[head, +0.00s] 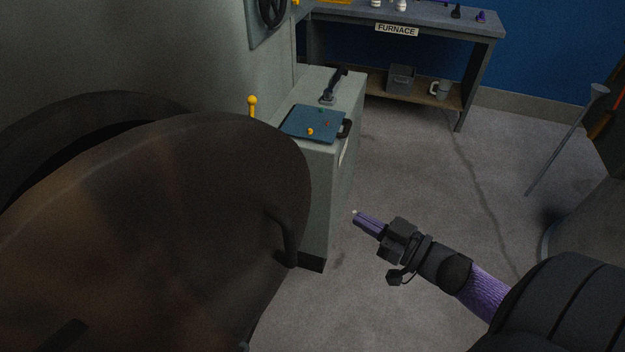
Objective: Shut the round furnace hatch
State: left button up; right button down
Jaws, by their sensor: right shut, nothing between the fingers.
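The round furnace hatch (170,240) is a large dark brown disc that fills the lower left of the head view. It stands swung out from the dark round opening rim (95,105) behind it, with a dark gap between them at the upper left. A dark bar handle (285,238) is on the hatch's right side. My right gripper (356,214) is shut and empty. It is to the right of the hatch, apart from it, and points to the upper left over the floor. My left gripper is not in view.
A grey-green cabinet (342,165) with a blue plate (312,122) and a lever stands just behind the hatch. A workbench (440,18) labelled FURNACE is at the back. A metal rod (560,145) leans at the right. The floor (420,170) between is clear.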

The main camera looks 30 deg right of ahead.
aim_at(305, 187)
jog(key=x, duration=1)
jog(key=shift+w+b, duration=0.15)
jog(key=shift+b, duration=0.25)
jog(key=shift+w+a, duration=0.15)
jog(key=shift+w, duration=0.35)
